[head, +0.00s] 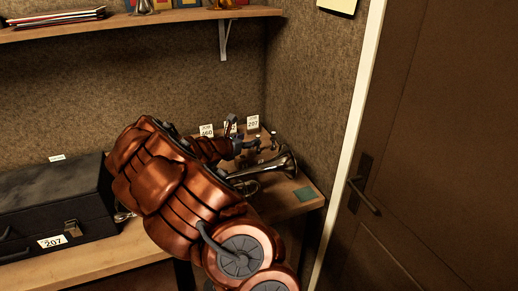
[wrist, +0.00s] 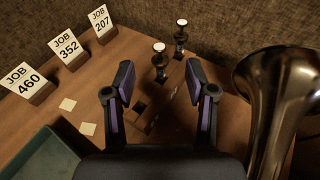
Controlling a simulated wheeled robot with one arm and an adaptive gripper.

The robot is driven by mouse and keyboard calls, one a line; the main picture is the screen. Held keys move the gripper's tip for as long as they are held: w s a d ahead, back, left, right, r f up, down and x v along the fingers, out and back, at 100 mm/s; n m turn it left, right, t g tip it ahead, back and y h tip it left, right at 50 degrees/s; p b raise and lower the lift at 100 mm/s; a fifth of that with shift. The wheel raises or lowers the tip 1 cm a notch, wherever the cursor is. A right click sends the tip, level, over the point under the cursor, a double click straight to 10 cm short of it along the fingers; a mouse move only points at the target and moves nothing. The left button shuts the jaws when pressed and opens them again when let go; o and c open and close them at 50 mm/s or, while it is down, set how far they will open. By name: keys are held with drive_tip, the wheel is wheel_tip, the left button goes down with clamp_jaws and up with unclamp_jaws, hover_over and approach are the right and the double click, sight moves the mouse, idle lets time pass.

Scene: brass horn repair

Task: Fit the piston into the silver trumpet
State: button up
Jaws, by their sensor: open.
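The silver trumpet (head: 286,164) lies on the bench at the right, bell toward the right. Its large dark shiny bell (wrist: 282,95) fills the right of the wrist view. Two small dark pistons with pale round tops stand upright beyond my gripper, a nearer piston (wrist: 160,62) and a farther piston (wrist: 181,38). They show small in the head view, behind the trumpet. My gripper (wrist: 158,84) is open and empty, with the nearer piston ahead between its fingertips, apart from them. In the head view my arm hides much of the trumpet's body.
Job cards 460 (wrist: 22,80), 352 (wrist: 66,48) and 207 (wrist: 101,21) stand left of the pistons. A green tray (wrist: 38,158) and pale squares lie on the bench (head: 95,266). A black case (head: 45,205) stands left; walls close the corner behind.

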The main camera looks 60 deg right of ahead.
sight(258, 149)
drive_tip(key=shift+f+p+x, duration=0.2)
drive_tip(key=shift+p+x, duration=0.2)
drive_tip(key=shift+x, duration=0.9)
drive_tip(key=shift+f+p+x, duration=0.15)
drive_tip(key=shift+p+x, duration=0.3)
drive_tip(key=shift+x, duration=0.9)
drive_tip(key=shift+f+p+x, duration=0.2)
drive_tip(key=shift+p+x, duration=0.2)
drive_tip(key=shift+x, duration=0.9)
drive_tip(key=shift+a, duration=0.2)
clamp_jaws()
